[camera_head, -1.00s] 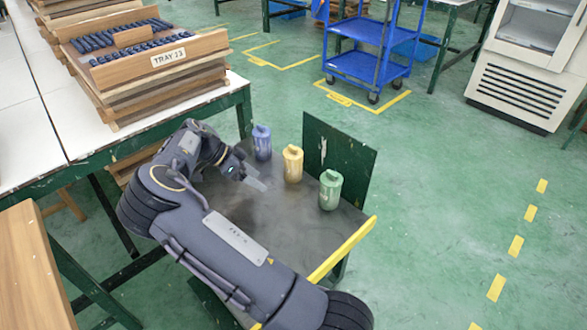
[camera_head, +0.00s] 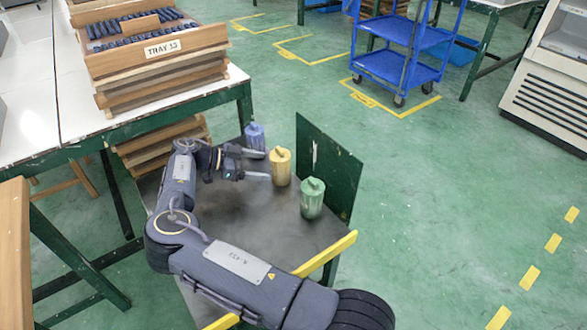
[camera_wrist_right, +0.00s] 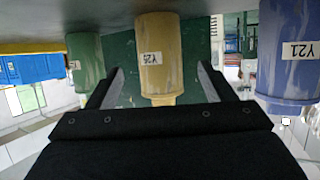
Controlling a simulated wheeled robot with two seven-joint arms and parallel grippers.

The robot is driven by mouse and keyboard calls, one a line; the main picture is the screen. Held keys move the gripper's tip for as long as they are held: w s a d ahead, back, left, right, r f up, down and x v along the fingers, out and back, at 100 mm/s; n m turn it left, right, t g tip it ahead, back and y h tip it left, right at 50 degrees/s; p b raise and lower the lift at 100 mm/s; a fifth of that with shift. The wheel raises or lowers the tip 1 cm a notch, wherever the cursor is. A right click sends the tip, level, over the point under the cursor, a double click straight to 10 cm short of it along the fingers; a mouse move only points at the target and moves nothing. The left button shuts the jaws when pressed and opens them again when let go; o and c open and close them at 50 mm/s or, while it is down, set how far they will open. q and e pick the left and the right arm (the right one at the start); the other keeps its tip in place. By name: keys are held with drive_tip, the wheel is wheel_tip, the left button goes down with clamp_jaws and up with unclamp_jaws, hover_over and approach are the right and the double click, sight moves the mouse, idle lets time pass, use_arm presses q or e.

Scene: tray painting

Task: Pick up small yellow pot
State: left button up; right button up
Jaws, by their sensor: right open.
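The small yellow pot (camera_head: 280,168) stands upright on the dark metal table, between a blue pot (camera_head: 255,138) and a green pot (camera_head: 312,200). My right gripper (camera_head: 262,166) is open, with its fingertips just short of or beside the yellow pot; I cannot tell contact. The right wrist view is upside down. There the yellow pot (camera_wrist_right: 160,55), with a white label, shows between the two open fingers of the gripper (camera_wrist_right: 160,85). The green pot (camera_wrist_right: 86,62) is on the left and the blue pot (camera_wrist_right: 286,50) on the right. My left gripper is not in view.
A dark green upright panel (camera_head: 335,165) stands close behind the pots. A yellow strip (camera_head: 325,254) edges the metal table (camera_head: 245,215). Stacked wooden trays (camera_head: 165,58) sit on a white table at the left. A blue cart (camera_head: 395,65) stands at the back on open floor.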

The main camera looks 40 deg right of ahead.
sight(281, 166)
drive_tip(key=x, duration=0.4)
drive_tip(key=b+x, duration=0.1)
drive_tip(key=x, duration=0.2)
drive_tip(key=shift+s+d+r, duration=0.15)
drive_tip(key=shift+r, duration=0.15)
drive_tip(key=shift+c, duration=0.2)
drive_tip(key=c, duration=0.8)
